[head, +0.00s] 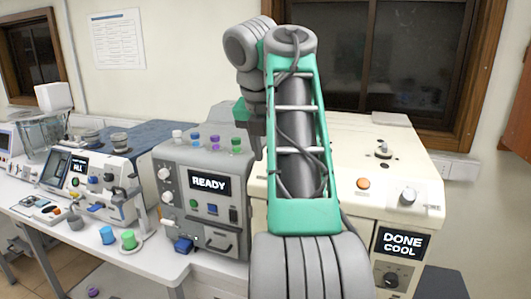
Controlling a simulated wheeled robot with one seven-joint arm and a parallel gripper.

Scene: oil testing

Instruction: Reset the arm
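My arm, grey and green, rises through the middle of the head view and bends at the top. My gripper (256,128) seems to be the dark green part hanging to the left of the forearm, in front of the grey machine reading READY (165,215). It is largely hidden behind the arm, and its fingers are too small and covered to tell whether they are open or hold anything.
A cream machine reading DONE COOL (345,145) stands at the right, partly behind my arm. A white machine (128,205) is at the left. Blue (107,236) and green (128,239) cups stand near the front edge. Coloured caps (214,143) sit atop the READY machine.

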